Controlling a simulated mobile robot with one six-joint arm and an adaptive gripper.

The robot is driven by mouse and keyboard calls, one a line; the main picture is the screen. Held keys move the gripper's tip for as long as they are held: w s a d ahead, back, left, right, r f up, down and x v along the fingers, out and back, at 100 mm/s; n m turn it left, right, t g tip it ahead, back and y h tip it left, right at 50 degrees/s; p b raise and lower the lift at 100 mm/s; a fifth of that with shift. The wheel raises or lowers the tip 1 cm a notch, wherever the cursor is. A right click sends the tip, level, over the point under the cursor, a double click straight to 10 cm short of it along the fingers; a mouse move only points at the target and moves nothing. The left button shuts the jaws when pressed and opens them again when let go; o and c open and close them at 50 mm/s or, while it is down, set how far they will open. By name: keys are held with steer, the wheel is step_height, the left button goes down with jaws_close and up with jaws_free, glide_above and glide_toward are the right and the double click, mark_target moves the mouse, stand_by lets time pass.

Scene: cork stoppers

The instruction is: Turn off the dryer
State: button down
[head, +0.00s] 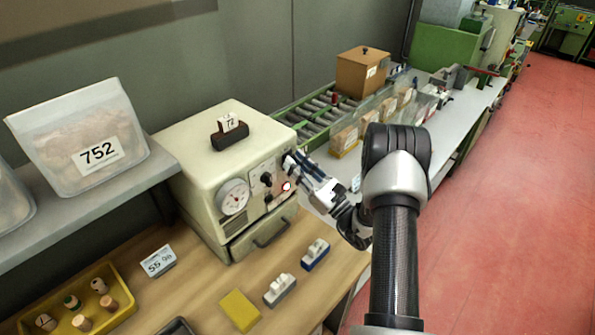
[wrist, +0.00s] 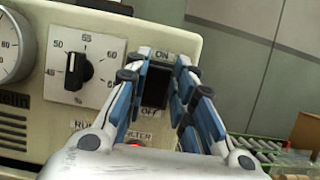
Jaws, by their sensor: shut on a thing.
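The dryer (head: 197,165) is a cream box on the wooden bench, with a round gauge, a black knob and a switch on its front. In the wrist view the black switch (wrist: 155,90) sits on a plate marked ON above and OFF below. My gripper (head: 291,161) is at the upper right of the dryer's front. In the wrist view my gripper's blue-padded fingers (wrist: 157,78) stand on either side of the switch, shut on it. The fingers hide the switch in the head view. A red light (head: 286,187) glows below; it also shows in the wrist view (wrist: 136,143).
The black knob (wrist: 78,71) is left of the switch, beside the round gauge (head: 232,197). A black holder with a tag (head: 229,132) stands on the dryer. Stamp blocks (head: 280,289) and a yellow cork tray (head: 105,273) are on the bench. A roller conveyor (head: 305,118) lies behind.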

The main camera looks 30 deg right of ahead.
steer(key=c, duration=1.4)
jaws_free()
steer(key=shift+o, duration=0.2)
steer(key=v, duration=1.2)
